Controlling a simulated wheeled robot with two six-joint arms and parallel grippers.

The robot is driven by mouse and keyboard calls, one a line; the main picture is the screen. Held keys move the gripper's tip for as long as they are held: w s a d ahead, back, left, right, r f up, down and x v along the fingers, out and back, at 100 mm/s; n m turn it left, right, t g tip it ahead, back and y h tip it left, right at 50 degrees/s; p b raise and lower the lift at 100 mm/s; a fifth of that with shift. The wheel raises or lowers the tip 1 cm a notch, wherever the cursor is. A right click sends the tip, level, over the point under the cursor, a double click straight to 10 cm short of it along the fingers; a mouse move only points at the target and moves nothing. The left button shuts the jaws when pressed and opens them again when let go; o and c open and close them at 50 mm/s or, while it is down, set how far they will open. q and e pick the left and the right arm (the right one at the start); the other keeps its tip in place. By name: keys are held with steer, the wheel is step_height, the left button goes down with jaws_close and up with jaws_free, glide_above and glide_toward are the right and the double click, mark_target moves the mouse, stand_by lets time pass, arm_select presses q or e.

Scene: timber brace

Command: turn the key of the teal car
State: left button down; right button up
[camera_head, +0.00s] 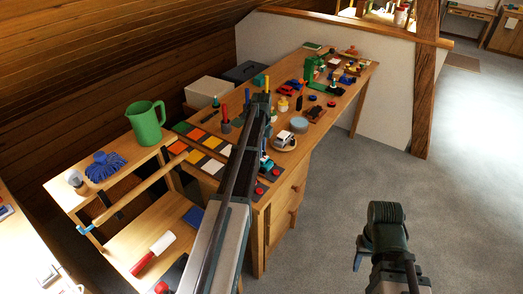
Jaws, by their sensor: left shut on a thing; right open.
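My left arm reaches from the bottom up over the long wooden table, and its gripper (262,103) is small and dark among the objects there. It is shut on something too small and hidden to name. A small teal shape (267,163) beside the arm, near the table's front edge, may be the teal car; the arm partly covers it. No key can be made out. My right gripper (386,214) is open and empty over the grey floor, away from the table.
A white toy car (284,138) stands on a round wooden plate beside my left arm. Red buttons (260,190) are at the table's near corner. Coloured tiles (198,150) lie left of the arm. A green jug (146,122) stands on the side shelf. The floor at right is clear.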

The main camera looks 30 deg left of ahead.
arm_select(q)
steer(key=shift+m, duration=1.5)
steer(key=c, duration=0.7)
jaws_free()
step_height(320, 180, up, 14)
steer(key=p, duration=1.3)
steer(key=shift+p, duration=0.4)
steer(key=shift+f, duration=0.15)
